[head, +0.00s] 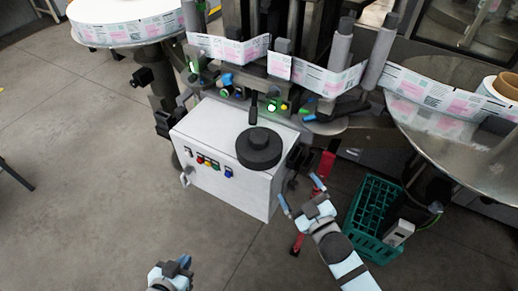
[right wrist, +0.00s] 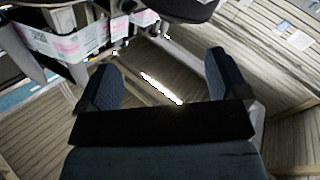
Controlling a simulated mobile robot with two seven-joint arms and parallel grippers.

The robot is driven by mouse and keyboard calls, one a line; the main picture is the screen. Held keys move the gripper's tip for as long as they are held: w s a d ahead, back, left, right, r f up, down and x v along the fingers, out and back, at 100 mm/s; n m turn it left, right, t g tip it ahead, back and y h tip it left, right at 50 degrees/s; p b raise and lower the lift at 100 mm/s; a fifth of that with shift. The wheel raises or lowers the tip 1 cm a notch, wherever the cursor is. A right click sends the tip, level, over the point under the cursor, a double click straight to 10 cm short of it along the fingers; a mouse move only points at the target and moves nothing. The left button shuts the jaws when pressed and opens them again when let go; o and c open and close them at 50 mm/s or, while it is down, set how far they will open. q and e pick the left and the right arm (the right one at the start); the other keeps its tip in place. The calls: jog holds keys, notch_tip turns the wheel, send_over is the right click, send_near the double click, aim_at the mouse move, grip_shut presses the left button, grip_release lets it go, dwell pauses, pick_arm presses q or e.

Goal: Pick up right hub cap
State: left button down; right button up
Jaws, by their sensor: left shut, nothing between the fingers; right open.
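A black round hub cap (head: 259,150) with a raised centre lies on top of the white cabinet (head: 225,140) in the head view. It is the only loose cap I can make out, and I cannot tell for sure that it is the right one. My right gripper (head: 299,190) is open and empty, in front of the cabinet's right edge, apart from the cap. Its spread fingers also show in the right wrist view (right wrist: 160,72), with nothing between them. My left gripper (head: 182,263) is shut and empty at the bottom, well in front of the cabinet.
A green crate (head: 365,238) stands on the floor at the right. A round metal reel table (head: 470,155) is at the right, another reel (head: 118,22) at upper left. A label strip (head: 335,82) runs behind the cabinet.

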jog(key=w+a+r+n+g+y+b, duration=0.2)
jog(key=a+r+n+g+y, duration=0.6)
jog(key=n, duration=0.5)
jog(key=w+a+r+n+g+y+b, duration=0.2)
jog(key=a+r+n+g+y, duration=0.6)
jog(key=n, duration=0.5)
jog(key=n+h+b, duration=0.6)
jog(key=n+h, duration=1.1)
jog(key=h, duration=0.7)
send_over(259, 136)
jog(key=shift+g, duration=0.4)
jog(key=f, duration=0.7)
jog(key=shift+w+a+f, duration=0.15)
jog(key=shift+a+f, duration=0.1)
jog(key=shift+f, duration=0.05)
jog(key=f, duration=0.2)
jog(key=f+p, duration=0.1)
jog(key=f, duration=0.1)
jog(key=shift+s+d, duration=0.25)
jog(key=shift+s, duration=0.05)
jog(key=shift+f, duration=0.7)
jog(key=c, duration=1.2)
